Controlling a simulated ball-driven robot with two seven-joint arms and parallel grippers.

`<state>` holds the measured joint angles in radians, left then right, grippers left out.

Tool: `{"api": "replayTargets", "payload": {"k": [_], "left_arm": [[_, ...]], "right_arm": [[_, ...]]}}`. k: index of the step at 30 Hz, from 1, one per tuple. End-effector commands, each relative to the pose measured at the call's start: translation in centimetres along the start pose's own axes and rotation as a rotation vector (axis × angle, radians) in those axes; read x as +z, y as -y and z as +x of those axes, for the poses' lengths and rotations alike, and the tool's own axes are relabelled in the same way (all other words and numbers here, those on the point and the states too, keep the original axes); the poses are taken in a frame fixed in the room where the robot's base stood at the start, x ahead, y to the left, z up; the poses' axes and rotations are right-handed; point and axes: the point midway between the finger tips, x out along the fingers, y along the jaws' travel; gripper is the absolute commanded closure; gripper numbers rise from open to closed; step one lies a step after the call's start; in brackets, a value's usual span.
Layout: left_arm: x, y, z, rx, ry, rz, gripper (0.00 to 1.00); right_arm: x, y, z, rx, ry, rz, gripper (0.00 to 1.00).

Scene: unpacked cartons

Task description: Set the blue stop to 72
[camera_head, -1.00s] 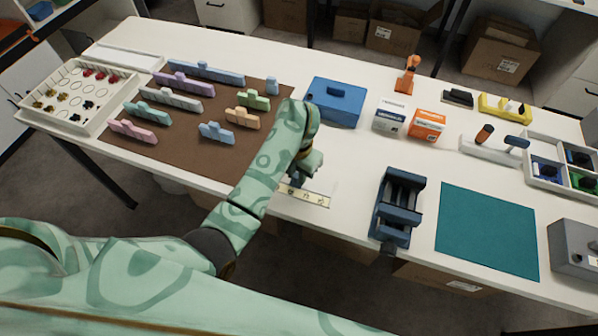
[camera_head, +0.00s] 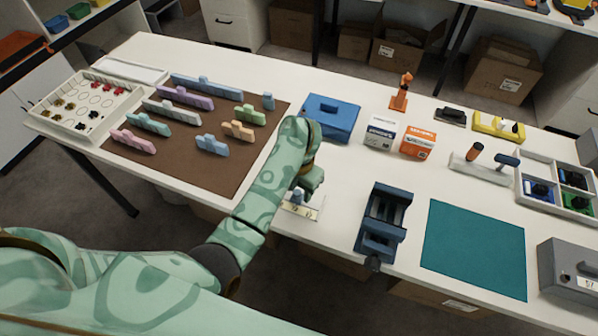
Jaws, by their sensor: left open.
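A small pale strip with dark marks (camera_head: 310,212) lies at the front edge of the white table. A small blue piece (camera_head: 296,198) shows at the strip, partly hidden by my left gripper; it may be the blue stop. My left gripper (camera_head: 300,193) is open, pointing down right at this piece. Whether its fingers touch the piece cannot be told. The numbers on the strip are too small to read. My right gripper is not in view.
A brown mat (camera_head: 185,165) with several pastel blocks lies left. A blue box (camera_head: 331,120) stands behind my arm. A dark blue vise-like device (camera_head: 384,220) and a teal mat (camera_head: 474,248) lie right of the strip. Bare table lies between strip and device.

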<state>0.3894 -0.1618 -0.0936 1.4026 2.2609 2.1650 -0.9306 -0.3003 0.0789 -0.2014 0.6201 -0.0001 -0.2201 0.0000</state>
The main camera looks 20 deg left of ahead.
Motion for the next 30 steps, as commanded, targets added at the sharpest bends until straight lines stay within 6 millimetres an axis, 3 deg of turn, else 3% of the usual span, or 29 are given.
{"api": "replayTargets", "payload": {"k": [9, 15, 21, 30], "left_arm": [[0.2, 0.1, -8.8, 0.002, 0.008, 0.001, 0.59], [0.1, 0.1, -13.3, 0.002, 0.005, 0.0, 0.59], [0.1, 0.2, -15.5, 0.001, 0.003, 0.002, 0.59], [0.1, 0.2, -15.6, 0.001, 0.001, 0.002, 0.59]], "right_arm": [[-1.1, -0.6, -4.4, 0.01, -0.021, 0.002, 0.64], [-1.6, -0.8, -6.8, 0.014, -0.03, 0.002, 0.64], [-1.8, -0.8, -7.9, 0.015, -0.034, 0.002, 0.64], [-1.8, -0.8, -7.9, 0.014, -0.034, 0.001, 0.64]]}}
